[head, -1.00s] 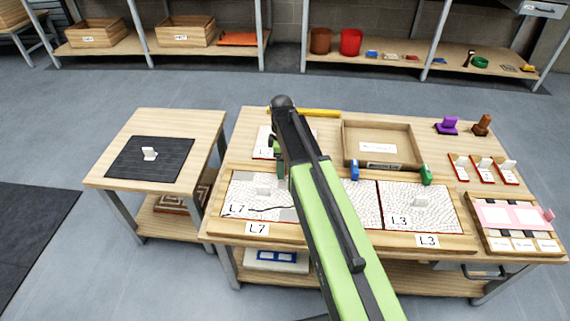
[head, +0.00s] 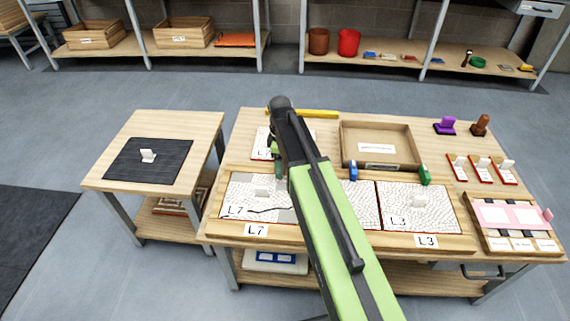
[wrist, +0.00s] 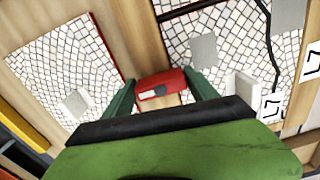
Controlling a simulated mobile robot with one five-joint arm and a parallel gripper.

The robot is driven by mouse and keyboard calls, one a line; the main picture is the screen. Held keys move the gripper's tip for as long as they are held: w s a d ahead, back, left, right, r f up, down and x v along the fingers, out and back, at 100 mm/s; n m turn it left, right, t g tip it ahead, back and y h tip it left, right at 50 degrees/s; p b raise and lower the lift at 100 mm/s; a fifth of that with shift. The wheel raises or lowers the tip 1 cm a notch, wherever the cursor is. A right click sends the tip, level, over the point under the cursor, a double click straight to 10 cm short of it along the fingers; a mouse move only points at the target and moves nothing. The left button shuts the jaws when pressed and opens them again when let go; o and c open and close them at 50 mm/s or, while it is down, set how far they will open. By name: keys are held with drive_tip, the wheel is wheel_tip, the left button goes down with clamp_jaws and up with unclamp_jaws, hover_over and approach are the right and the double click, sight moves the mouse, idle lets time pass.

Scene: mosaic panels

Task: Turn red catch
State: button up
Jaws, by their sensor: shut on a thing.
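The red catch (wrist: 160,86) shows in the wrist view as a red block with a dark round spot on its face. It sits on a wooden strip between two mosaic panels. My gripper (wrist: 161,92) has its green fingers on either side of the catch, shut on it. In the head view my gripper (head: 278,168) points down at the back edge of the L7 panel (head: 240,190), and the arm hides the red catch.
A blue catch (head: 353,172) and a green catch (head: 425,175) stand along the frame to the right. The L3 panel (head: 440,215) lies right of the arm. A wooden tray (head: 413,140) stands behind. A side table (head: 210,130) is at left.

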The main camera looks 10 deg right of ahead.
drive_tip(key=shift+s+a+m, duration=0.25)
drive_tip(key=shift+a+m, duration=0.1)
drive_tip(key=shift+m, duration=0.15)
idle(1.1)
drive_tip(key=o, duration=1.2)
drive_tip(key=shift+o, duration=0.6)
drive_tip(key=shift+d, duration=0.1)
drive_tip(key=shift+w, duration=0.1)
wheel_tip(320, 180, up, 18)
drive_tip(key=p, duration=1.7)
drive_tip(key=shift+f, duration=0.25)
